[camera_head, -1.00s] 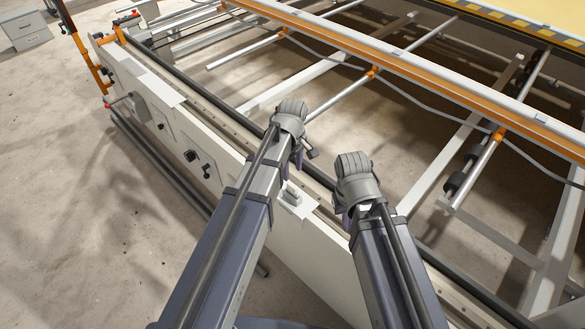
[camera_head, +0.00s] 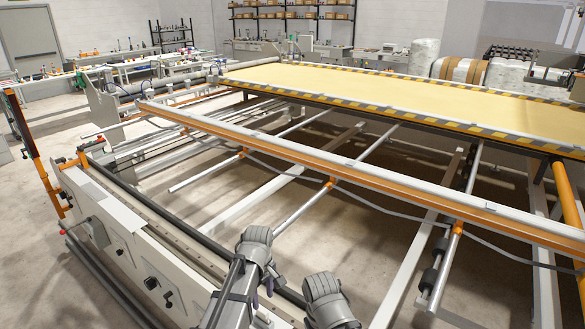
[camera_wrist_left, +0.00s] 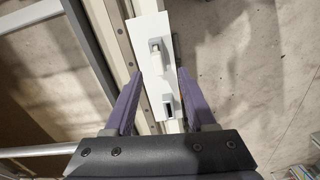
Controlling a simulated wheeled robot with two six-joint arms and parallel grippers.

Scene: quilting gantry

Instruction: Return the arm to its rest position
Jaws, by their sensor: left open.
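My left arm reaches in from the bottom of the head view, its grey wrist (camera_head: 256,245) over the front rail of the gantry. Only a small purple part of my left gripper (camera_head: 268,285) shows there. In the left wrist view its two purple fingers (camera_wrist_left: 160,73) stand apart with nothing held between them. Past them lies a white plate (camera_wrist_left: 150,28) with a small raised block (camera_wrist_left: 155,52) and a dark slot; I cannot tell that the fingers touch it. My right arm's grey wrist (camera_head: 325,297) is at the bottom, right of the left one; its fingers are hidden.
A yellow table bed (camera_head: 400,95) lies farther back. Bare floor (camera_head: 30,270) is free at the left.

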